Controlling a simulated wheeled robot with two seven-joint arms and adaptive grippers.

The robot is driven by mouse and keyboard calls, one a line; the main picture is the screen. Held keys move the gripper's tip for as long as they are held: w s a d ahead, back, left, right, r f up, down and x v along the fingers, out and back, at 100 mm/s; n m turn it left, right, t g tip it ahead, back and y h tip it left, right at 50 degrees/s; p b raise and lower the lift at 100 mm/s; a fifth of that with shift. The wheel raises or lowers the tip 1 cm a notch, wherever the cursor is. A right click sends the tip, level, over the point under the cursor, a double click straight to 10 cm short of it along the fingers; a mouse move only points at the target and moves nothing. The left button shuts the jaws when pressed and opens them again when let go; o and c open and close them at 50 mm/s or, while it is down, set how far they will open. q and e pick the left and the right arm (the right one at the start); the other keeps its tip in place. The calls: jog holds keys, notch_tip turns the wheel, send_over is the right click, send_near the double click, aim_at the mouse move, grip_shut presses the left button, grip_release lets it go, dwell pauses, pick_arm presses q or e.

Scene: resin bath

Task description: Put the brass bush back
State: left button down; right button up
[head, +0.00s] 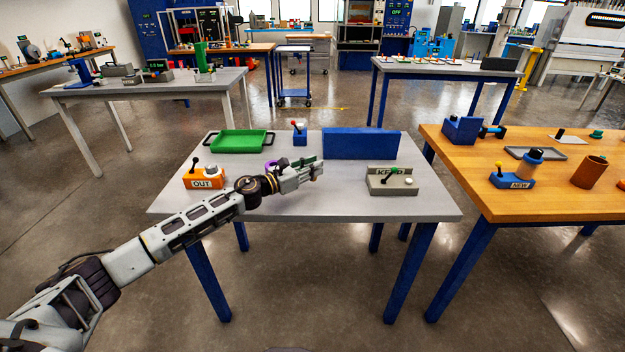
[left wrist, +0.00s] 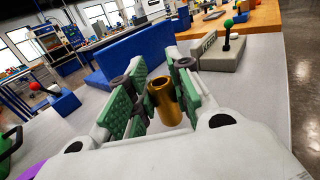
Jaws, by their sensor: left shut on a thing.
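My left gripper (head: 312,168) reaches in over the grey table (head: 300,205) and is shut. In the left wrist view, its green-padded fingers (left wrist: 150,98) are closed on the brass bush (left wrist: 167,103), a gold, hollow cylinder, tilted, with its open end towards the camera. The bush cannot be made out in the head view. The grey KEEP block (head: 392,184) with a green-knobbed lever is to the right of the gripper. The orange OUT block (head: 204,182) is to its left. My right gripper is not in view.
A long blue block (head: 360,144) stands behind the gripper. A green tray (head: 238,141) and a small blue block with a red-knobbed lever (head: 299,137) are at the back. A purple ring (head: 272,163) shows behind my arm. A wooden table (head: 560,200) stands at right.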

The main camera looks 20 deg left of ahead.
pick_arm(q)
jog(key=shift+f, duration=0.15)
jog(key=shift+f, duration=0.55)
jog(key=shift+f+b, duration=0.65)
jog(key=shift+f, duration=0.75)
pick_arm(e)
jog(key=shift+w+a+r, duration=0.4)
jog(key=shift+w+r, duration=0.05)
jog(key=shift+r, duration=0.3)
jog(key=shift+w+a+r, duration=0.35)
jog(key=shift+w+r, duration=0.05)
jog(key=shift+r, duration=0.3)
pick_arm(q)
jog(key=shift+f, duration=0.1)
jog(key=c, duration=1.4)
grip_release()
jog(key=shift+o, duration=0.6)
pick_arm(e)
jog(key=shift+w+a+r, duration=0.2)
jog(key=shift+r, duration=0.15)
